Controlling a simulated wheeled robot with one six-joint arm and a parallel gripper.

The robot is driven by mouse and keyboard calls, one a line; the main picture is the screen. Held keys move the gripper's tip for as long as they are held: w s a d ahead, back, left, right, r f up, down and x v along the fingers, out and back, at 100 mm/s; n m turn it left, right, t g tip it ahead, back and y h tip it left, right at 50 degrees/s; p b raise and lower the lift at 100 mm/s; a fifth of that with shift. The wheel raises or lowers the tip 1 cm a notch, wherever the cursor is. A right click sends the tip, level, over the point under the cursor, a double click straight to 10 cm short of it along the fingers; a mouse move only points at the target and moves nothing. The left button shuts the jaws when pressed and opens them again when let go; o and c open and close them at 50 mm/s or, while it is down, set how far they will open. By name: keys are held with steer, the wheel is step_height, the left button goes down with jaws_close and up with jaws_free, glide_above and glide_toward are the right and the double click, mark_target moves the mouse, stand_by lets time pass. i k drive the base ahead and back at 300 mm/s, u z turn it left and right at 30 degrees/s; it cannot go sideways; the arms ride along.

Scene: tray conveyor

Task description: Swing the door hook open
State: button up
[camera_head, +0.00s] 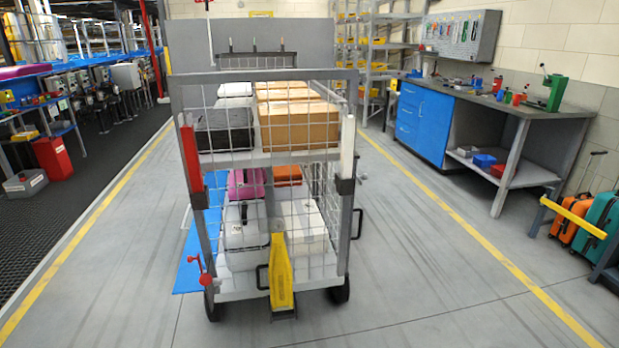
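A wheeled cage cart stands in the middle of the camera_head view, with a wire mesh door (235,170) on its front. A small red hook-like fitting (205,272) sits low on the left front post. I cannot tell for certain whether it is the door hook, or whether it is fastened. A black handle (357,223) sticks out at the right post, and another black handle (261,278) is low at the front. The door looks shut. My gripper is not in view.
The cart holds cardboard boxes (298,125) above and cases (243,225) below. A yellow pedal (281,272) stands at its front bottom. A blue panel (188,265) juts out at its left. A workbench (490,105) stands at the right. The floor in front is clear.

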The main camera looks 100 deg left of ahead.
mark_target(365, 177)
steer(key=u, duration=2.35)
steer(key=i, duration=3.25)
steer(key=u, duration=1.65)
steer(key=k, duration=0.55)
steer(key=z, duration=0.05)
